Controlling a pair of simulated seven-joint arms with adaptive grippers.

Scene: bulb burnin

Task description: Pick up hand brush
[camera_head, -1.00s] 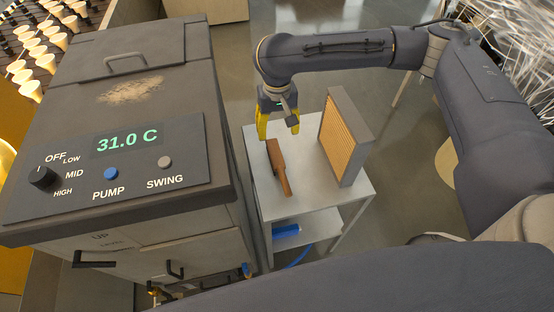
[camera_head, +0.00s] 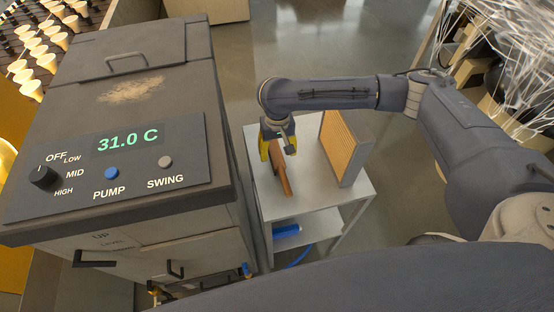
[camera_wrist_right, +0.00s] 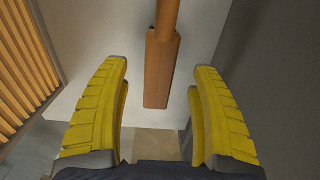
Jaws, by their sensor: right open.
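The hand brush (camera_head: 281,176) is a brown wooden piece lying on the small grey side table (camera_head: 310,197). In the right wrist view its wooden body (camera_wrist_right: 159,70) lies between and beyond my two yellow fingers, with a narrower part at the top edge. Its bristles cannot be made out. My right gripper (camera_head: 277,147) is over the far end of the brush, fingers pointing down. In the wrist view the right gripper (camera_wrist_right: 160,115) is open and empty, with a finger to each side of the brush, apart from it. My left gripper is not in view.
A panel with an orange slatted face (camera_head: 342,148) stands upright on the table, right of the brush. A large grey machine with a control panel (camera_head: 110,165) stands close on the left. A blue item (camera_head: 286,230) is on the lower shelf.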

